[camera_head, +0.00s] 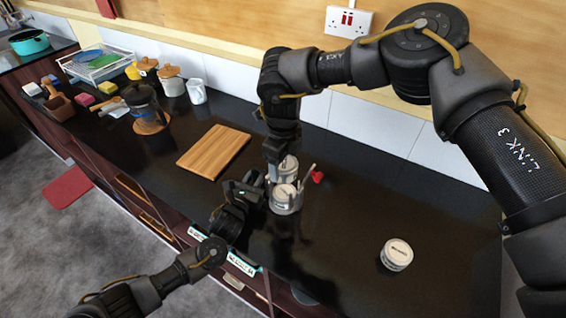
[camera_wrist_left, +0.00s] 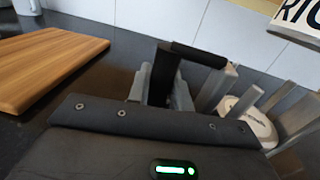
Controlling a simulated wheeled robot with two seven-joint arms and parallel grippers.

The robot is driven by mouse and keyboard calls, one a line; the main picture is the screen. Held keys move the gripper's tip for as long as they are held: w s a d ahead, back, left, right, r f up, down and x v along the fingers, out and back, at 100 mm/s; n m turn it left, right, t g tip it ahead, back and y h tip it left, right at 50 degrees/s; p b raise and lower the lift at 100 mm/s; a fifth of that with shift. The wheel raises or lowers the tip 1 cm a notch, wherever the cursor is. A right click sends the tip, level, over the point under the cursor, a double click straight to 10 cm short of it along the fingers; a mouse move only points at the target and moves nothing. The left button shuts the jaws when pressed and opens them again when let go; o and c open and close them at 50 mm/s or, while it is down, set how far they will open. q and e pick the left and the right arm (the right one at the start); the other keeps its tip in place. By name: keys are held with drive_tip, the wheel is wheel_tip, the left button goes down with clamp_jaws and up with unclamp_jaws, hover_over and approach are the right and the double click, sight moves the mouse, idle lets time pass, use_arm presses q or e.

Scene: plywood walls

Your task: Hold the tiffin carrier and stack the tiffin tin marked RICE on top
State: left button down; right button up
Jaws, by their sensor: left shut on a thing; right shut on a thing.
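The metal tiffin carrier (camera_head: 284,207) stands on the dark counter, with upright side bars and a pale-lidded tin (camera_head: 286,191) inside. My left gripper (camera_head: 262,190) is shut on its left side. In the left wrist view, the carrier's bars (camera_wrist_left: 215,88) and the tin inside (camera_wrist_left: 252,122) show at the right. My right gripper (camera_head: 273,160) comes from above and is shut on the RICE tin (camera_head: 289,166). In the left wrist view, the RICE tin (camera_wrist_left: 303,22) is cut off at the top right, above the carrier and apart from the tin inside. Its grip is hidden there.
Another round white-lidded tin (camera_head: 396,252) stands at the right, its label too small to read. A red object (camera_head: 317,177) lies right of the carrier. A wooden board (camera_head: 214,151) lies to the left. The counter between carrier and right tin is clear.

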drive_tip(key=shift+f, duration=3.7)
drive_tip(key=o, duration=1.2)
drive_tip(key=shift+r, duration=0.1)
drive_tip(key=shift+r, duration=4.9)
